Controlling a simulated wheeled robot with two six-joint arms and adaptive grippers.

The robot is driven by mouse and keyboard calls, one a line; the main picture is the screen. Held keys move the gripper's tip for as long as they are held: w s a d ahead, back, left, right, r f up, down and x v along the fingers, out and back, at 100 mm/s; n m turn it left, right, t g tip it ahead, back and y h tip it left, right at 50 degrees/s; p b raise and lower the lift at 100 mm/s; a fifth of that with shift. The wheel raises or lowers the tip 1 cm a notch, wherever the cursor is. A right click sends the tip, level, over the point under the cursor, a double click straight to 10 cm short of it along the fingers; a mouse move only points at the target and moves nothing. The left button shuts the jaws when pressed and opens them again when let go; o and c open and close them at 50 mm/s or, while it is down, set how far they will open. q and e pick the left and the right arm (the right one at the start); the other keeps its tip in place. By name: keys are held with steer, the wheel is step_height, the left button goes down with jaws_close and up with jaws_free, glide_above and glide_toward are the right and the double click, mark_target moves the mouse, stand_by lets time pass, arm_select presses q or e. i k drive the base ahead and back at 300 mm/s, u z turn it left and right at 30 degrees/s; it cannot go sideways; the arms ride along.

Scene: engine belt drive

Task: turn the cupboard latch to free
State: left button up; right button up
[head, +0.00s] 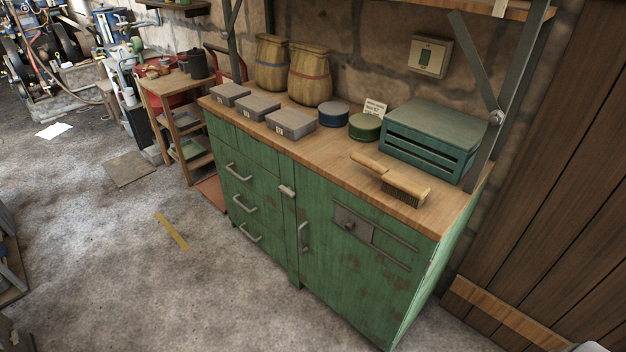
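The green cupboard (345,270) stands against the stone wall under a wooden worktop. A small pale grey latch (287,191) sits at the top of the upright between the drawers and the cupboard door. It looks turned roughly sideways, reaching toward the door's upper left edge; its exact angle is too small to tell. The door appears closed. A curved metal handle (303,237) is on the door's left side. A dark metal plate with a knob (350,225) is higher on the door.
The worktop (330,150) holds grey boxes (291,124), two sacks (309,75), round tins (364,127), a brush (392,180) and a green slatted box (433,140). A yellow strip (172,231) lies on the floor. The floor before the cupboard is clear.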

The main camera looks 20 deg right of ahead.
mark_target(288, 190)
steer(key=z, duration=0.85)
steer(key=i, duration=0.85)
steer(key=z, duration=0.85)
